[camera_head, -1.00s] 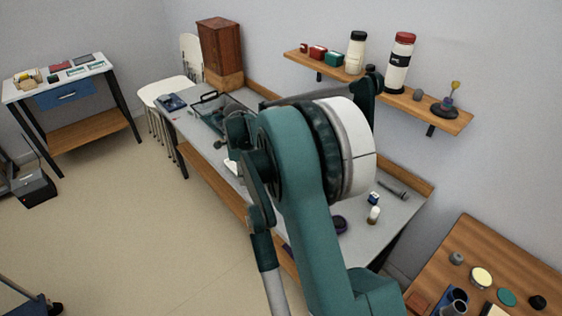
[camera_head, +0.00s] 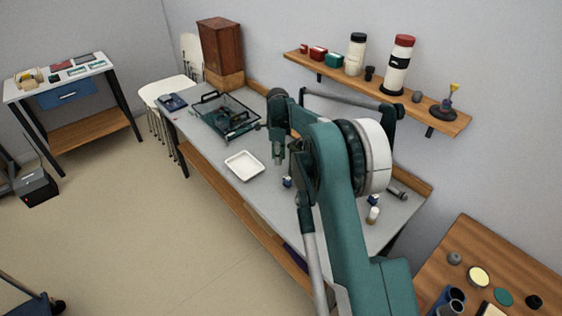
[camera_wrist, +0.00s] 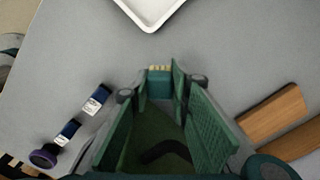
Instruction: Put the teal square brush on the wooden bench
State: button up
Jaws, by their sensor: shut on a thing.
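The teal square brush (camera_wrist: 160,86), with pale bristles, is between the fingertips of my gripper (camera_wrist: 162,92) in the wrist view. My gripper is shut on it, and the fingers hide part of its sides. In the head view my gripper (camera_head: 278,153) hangs above the grey worktop, to the right of the white tray; the brush cannot be made out there. A wooden-topped bench (camera_head: 440,263) stands at the lower right, well apart from my gripper.
The white tray (camera_head: 244,165) lies on the grey worktop (camera_head: 207,150) beside a dark wire basket (camera_head: 228,120). Small blue-and-white items (camera_wrist: 97,100) lie near my gripper. The wooden bench carries cups (camera_head: 447,299) and several round items. A wall shelf (camera_head: 350,77) is behind my arm.

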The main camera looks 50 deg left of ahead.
jog(key=shift+w, duration=0.85)
jog(key=shift+f, duration=0.1)
jog(key=shift+f+b, duration=0.3)
jog(key=shift+f, duration=1.35)
jog(key=shift+f, duration=0.15)
jog(key=o, duration=0.9)
notch_tip(320, 180, up, 12)
jog(key=shift+r+p, duration=0.15)
jog(key=shift+p, duration=0.75)
